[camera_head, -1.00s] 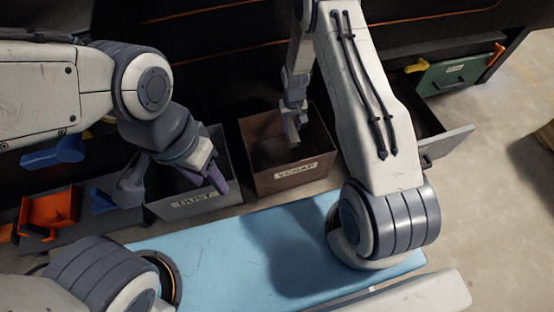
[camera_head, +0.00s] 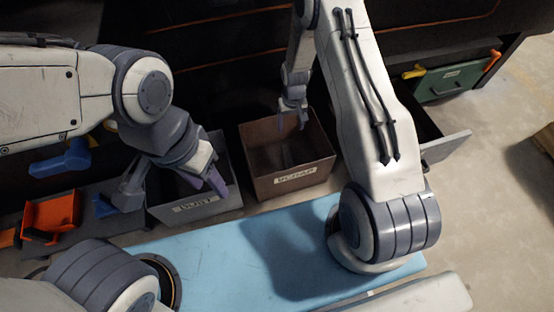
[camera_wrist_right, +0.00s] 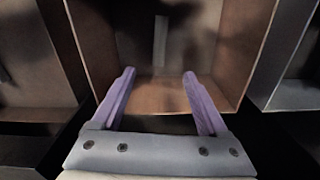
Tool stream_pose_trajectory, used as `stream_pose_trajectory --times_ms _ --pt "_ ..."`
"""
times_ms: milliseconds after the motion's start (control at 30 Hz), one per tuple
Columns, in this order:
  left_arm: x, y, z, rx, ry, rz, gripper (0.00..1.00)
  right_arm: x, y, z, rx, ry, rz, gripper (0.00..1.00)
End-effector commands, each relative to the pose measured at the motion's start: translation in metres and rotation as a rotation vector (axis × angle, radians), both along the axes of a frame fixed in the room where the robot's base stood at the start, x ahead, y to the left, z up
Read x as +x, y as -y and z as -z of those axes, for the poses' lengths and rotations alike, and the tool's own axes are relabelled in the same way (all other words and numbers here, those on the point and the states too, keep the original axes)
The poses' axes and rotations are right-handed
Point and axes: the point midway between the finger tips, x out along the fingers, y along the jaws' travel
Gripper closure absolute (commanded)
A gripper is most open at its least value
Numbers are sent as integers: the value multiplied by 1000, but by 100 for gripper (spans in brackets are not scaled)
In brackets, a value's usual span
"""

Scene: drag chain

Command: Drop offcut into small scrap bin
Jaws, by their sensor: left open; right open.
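The brown scrap bin (camera_head: 292,180), with a pale label on its front, stands at the middle of the head view. My right gripper (camera_head: 292,121) is open above the back part of this bin. In the right wrist view, its two purple fingers (camera_wrist_right: 160,92) are spread with nothing between them, over the bin's wooden inside (camera_wrist_right: 205,98). A narrow pale strip (camera_wrist_right: 160,42), perhaps the offcut, shows inside the bin beyond the fingers. My left gripper (camera_head: 212,178) is open over the grey dust bin, one purple finger clearly seen.
The grey dust bin (camera_head: 196,209) stands left of the scrap bin. An orange tray (camera_head: 50,212) and blue pieces lie further left. A light blue surface (camera_head: 220,255) is in front, mostly bare. A green drawer front (camera_head: 452,82) is at the back right.

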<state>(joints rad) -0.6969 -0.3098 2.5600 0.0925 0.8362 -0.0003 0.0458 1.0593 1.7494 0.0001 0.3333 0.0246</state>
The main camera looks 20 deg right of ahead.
Motion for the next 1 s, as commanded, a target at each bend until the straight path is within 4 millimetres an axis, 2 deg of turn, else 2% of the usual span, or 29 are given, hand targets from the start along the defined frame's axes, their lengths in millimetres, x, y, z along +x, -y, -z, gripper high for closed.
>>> stream_pose_trajectory --times_ms 33,100,300,467,1000 --pt "0 0 -11 0 0 0 50 1 0 -18 0 3 0 23" --pt "0 0 -17 0 0 0 50 1 0 -31 0 3 0 23" --pt "0 0 -29 0 0 0 50 1 0 -59 0 2 0 23" --pt "0 0 -31 0 0 0 50 0 0 -66 0 0 0 23" --pt "0 0 -30 0 0 0 50 0 0 -65 0 1 0 23"
